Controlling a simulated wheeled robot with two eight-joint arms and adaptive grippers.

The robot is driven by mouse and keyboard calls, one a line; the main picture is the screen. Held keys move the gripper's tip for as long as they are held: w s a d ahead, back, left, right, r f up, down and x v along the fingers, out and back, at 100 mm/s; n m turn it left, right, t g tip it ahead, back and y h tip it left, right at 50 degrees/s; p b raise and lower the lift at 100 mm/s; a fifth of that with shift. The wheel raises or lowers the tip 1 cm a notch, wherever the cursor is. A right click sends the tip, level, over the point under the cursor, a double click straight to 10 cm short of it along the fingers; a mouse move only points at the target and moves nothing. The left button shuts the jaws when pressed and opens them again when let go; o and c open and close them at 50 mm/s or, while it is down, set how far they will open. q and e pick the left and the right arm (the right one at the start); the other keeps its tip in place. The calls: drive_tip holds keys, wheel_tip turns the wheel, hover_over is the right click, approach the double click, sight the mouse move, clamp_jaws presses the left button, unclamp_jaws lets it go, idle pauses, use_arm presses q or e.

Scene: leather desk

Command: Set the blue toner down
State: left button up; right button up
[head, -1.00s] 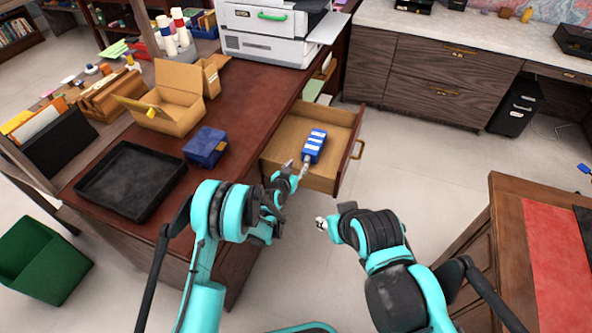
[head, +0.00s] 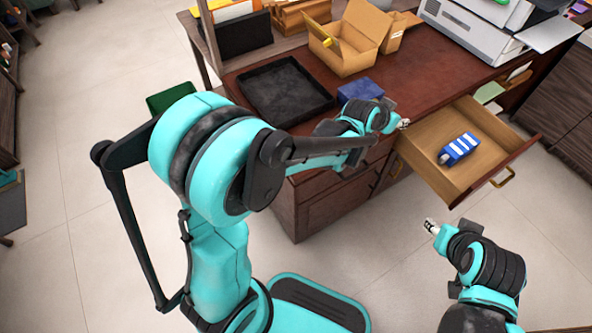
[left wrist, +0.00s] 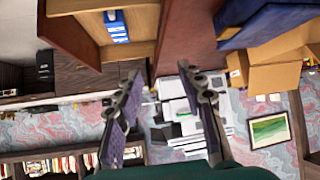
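The blue toner, a blue block with white stripes (head: 459,149), lies in the pulled-out wooden drawer (head: 430,136) of the desk. It also shows in the left wrist view (left wrist: 116,27), at the top left inside the drawer. My left gripper (head: 403,123) is over the desk edge by the drawer's left side, apart from the toner. In the left wrist view its two fingers (left wrist: 165,95) are spread with nothing between them. My right gripper (head: 432,227) is low in front of the drawer, over the floor; its fingers are too small to read.
A dark blue box (head: 360,89) stands on the desk close behind my left gripper. A black tray (head: 330,101), an open cardboard box (head: 345,60) and a printer (head: 470,32) are also on the desk. The drawer around the toner is otherwise bare.

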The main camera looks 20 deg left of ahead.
use_arm(q)
drive_tip(key=s+a+r+n+g+y, duration=0.1)
drive_tip(key=s+a+r, duration=0.1)
drive_tip(key=s+a, duration=0.5)
drive_tip(key=s+a+r+n+y, duration=0.15)
drive_tip(key=s+a, duration=0.25)
drive_tip(key=s, duration=0.5)
drive_tip(key=s+a+f+n+g+y, duration=0.1)
drive_tip(key=s+a, duration=0.2)
drive_tip(key=s, duration=0.3)
drive_tip(key=s+a+f, duration=0.1)
drive_tip(key=s+a, duration=0.2)
drive_tip(key=s, duration=0.4)
drive_tip(key=shift+s+a+f+n+g+y, duration=0.15)
drive_tip(key=shift+a+n+g+y, duration=0.2)
drive_tip(key=shift+g, duration=0.05)
